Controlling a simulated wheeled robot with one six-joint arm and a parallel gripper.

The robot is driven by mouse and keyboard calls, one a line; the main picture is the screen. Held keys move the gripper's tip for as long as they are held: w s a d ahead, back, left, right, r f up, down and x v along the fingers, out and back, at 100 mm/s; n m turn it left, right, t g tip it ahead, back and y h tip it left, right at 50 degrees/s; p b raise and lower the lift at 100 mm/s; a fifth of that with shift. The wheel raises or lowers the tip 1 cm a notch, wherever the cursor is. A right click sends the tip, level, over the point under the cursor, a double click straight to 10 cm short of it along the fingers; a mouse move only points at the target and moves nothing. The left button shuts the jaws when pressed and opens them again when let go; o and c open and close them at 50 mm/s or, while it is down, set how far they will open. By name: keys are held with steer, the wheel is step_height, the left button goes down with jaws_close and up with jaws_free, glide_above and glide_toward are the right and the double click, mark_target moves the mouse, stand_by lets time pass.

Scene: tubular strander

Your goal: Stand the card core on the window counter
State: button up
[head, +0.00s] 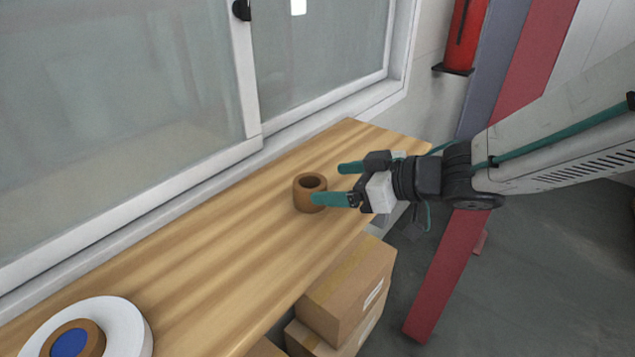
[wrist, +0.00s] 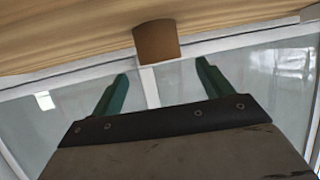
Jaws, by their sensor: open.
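The card core (head: 308,195) is a short brown tube with an open top. It stands upright on the wooden window counter (head: 215,235), under the window. My gripper (head: 338,184) is open, with its green fingers pointing left toward the core. In the head view the nearer fingertip overlaps the core's right edge; I cannot tell whether it touches. In the wrist view the core (wrist: 157,41) shows beyond the fingertips (wrist: 162,68), roughly in line with the gap between them, against the counter (wrist: 70,30). Nothing is between the fingers.
A white roll with a brown and blue centre (head: 125,325) lies at the counter's near left end. Cardboard boxes (head: 345,290) are stacked below the counter's front edge. The counter's middle is clear.

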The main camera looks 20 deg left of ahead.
steer(key=v, duration=0.5)
steer(key=shift+s+d+r, duration=0.1)
steer(key=shift+d+r, duration=0.05)
steer(key=shift+d, duration=0.15)
steer(key=w+d+r+m+t+h, duration=0.2)
steer(key=w+d+m+t+h, duration=0.15)
steer(key=d, duration=0.35)
steer(key=w+d+r+m+t+h, duration=0.25)
steer(key=w+d+t+h, duration=0.2)
steer(key=d, duration=0.25)
steer(key=s+d+m+h, duration=0.2)
steer(key=d+m+h, duration=0.3)
steer(key=d, duration=0.7)
steer(key=s+d+f+m+g+h, duration=0.2)
steer(key=s+d+m+g, duration=0.15)
steer(key=s+d, duration=0.4)
steer(key=s+a+f+g+y, duration=0.1)
steer(key=s+g, duration=0.2)
steer(key=s, duration=0.5)
steer(key=s+a+f+g, duration=0.1)
steer(key=s+g, duration=0.2)
steer(key=s, duration=0.5)
steer(key=shift+a+m+y, duration=0.25)
steer(key=shift+m+y, duration=0.15)
steer(key=shift+m, duration=0.05)
